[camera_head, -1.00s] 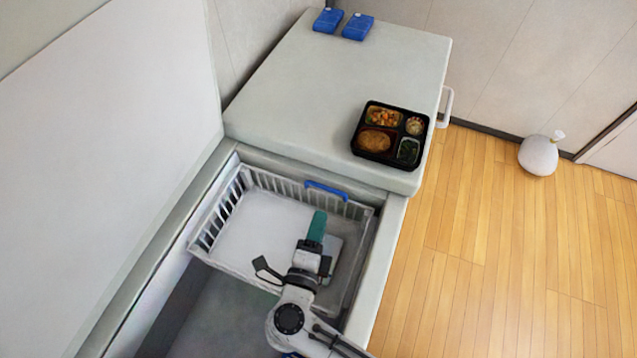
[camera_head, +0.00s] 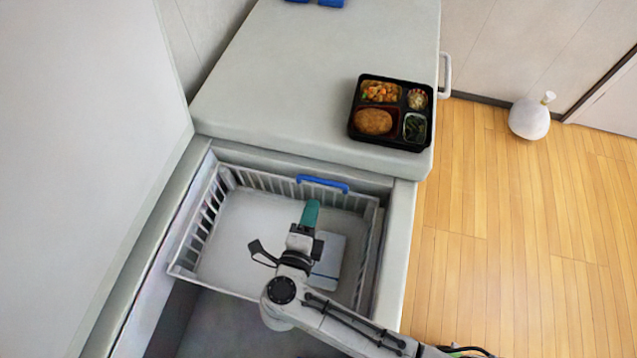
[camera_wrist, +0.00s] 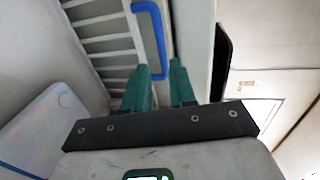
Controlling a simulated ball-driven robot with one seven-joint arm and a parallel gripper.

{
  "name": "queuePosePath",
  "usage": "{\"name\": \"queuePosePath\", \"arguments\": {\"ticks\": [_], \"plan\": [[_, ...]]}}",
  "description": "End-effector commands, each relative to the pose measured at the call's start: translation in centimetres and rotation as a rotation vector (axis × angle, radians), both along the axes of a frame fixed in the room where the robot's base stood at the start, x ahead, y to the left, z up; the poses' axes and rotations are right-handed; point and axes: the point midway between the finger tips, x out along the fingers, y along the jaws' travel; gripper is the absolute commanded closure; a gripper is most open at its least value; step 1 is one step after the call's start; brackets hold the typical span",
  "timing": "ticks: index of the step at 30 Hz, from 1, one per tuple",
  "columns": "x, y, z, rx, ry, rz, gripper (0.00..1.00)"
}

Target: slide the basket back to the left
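The pale grey slatted basket (camera_head: 193,237) hangs in the opening of the chest, close to the opening's right side. A blue handle (camera_head: 322,184) sits on its far rim and also shows in the wrist view (camera_wrist: 162,38). My gripper (camera_head: 311,207) has green fingers and is over the basket's interior, just short of the blue handle. In the wrist view my gripper (camera_wrist: 158,68) has its two fingers apart, with the handle's lower end beyond the gap. I cannot tell whether they touch the handle. A flat white container with blue edging (camera_head: 330,262) lies in the basket under my arm.
A black bento tray with food (camera_head: 391,146) stands on the closed white lid (camera_head: 290,80) behind the basket. Blue packs (camera_head: 330,2) lie at the far end of the lid. The open lid (camera_head: 80,150) is at left.

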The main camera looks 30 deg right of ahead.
Motion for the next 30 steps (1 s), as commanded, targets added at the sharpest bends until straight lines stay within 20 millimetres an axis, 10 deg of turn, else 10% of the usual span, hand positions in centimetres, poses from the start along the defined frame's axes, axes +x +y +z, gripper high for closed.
{"name": "queuePosePath", "arguments": {"ticks": [13, 30], "plan": [[5.1, -5.1, -1.3, -0.001, 0.0, -0.002, 0.75], [5.8, -5.8, -1.6, 0.0, -0.001, 0.0, 0.86]]}}
